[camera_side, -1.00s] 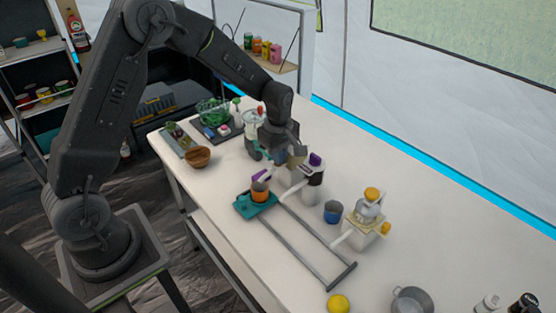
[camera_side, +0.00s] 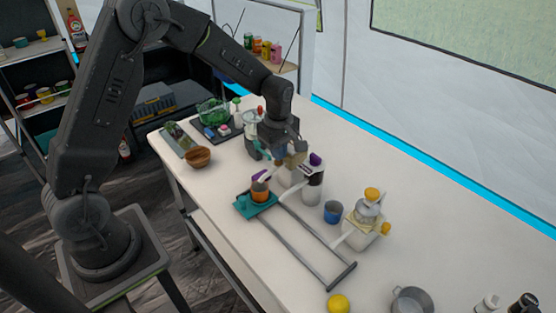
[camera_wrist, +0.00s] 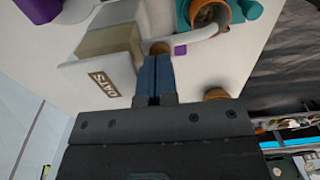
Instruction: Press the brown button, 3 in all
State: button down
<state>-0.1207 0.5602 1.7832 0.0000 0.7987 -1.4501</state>
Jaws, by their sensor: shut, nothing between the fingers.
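The brown button (camera_wrist: 158,47) is a round knob on the oats dispenser, just beyond my fingertips in the wrist view; I cannot tell whether they touch it. My gripper (camera_wrist: 152,60) is shut and empty, with its blue fingers together. The oats dispenser (camera_wrist: 105,45) has a tan, see-through body, a label and a white spout. In the side view my gripper (camera_side: 279,158) hangs over this dispenser and partly hides it. An orange cup (camera_side: 260,191) stands on a teal tray (camera_side: 242,207) beside the spout; the cup also shows in the wrist view (camera_wrist: 210,15).
A dispenser with a purple knob (camera_side: 316,159) stands close on the right. Farther right are a blue cup (camera_side: 333,212) and an orange-topped dispenser (camera_side: 371,195). Grey rails (camera_side: 302,258) run from the tray. A wooden bowl (camera_side: 198,157) stands left.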

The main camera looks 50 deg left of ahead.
jog(key=shift+r, duration=3)
jog(key=shift+r, duration=0.1)
jog(key=s+d+r+m+t, duration=0.2)
jog(key=s+r+m, duration=0.4)
jog(key=s+m, duration=0.3)
jog(key=s+d+r+m+t, duration=0.3)
jog(key=s+r+m, duration=0.4)
jog(key=s, duration=0.8)
jog(key=shift+d+m+t, duration=0.2)
jog(key=shift+m+t, duration=0.1)
jog(key=shift+m, duration=0.7)
